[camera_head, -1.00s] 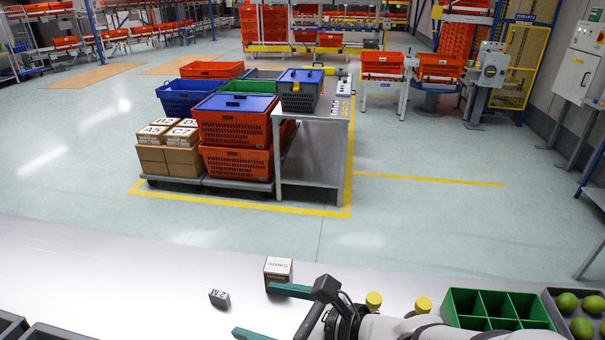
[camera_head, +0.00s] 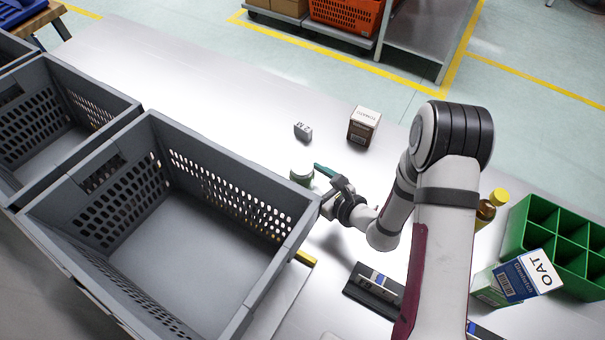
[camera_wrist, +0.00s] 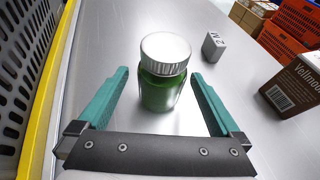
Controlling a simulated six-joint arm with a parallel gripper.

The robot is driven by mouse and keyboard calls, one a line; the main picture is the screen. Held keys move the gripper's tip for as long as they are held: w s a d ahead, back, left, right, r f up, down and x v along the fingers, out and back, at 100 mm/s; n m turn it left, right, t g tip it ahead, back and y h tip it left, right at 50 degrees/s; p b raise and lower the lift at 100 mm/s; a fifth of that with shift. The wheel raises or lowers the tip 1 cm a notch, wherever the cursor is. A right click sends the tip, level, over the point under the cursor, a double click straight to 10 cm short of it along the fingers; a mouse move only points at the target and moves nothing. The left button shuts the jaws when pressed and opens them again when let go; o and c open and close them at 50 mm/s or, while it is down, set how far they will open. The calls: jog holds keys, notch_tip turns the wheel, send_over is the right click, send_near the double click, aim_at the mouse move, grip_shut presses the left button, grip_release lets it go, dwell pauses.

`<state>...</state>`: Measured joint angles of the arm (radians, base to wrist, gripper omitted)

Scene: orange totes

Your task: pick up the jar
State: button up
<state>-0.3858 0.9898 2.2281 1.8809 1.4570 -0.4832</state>
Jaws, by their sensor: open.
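A green jar (camera_wrist: 160,92) with a silver ridged lid stands upright on the metal table. In the wrist view it sits between the two teal fingers of my gripper (camera_wrist: 158,100), with a visible gap on each side. My gripper is open and empty around it. In the head view the jar (camera_head: 301,176) shows only in part, beside the grey crate's right wall, with a teal finger of my gripper (camera_head: 316,182) next to it. The other finger is mostly hidden there.
A large grey crate (camera_head: 245,158) stands just left of the jar. A small grey block (camera_head: 303,131) and a brown box (camera_head: 364,126) stand behind it.

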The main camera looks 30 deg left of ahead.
jog(key=x, duration=0.5)
jog(key=shift+w+a, duration=0.1)
jog(key=shift+w, duration=0.1)
grip_shut()
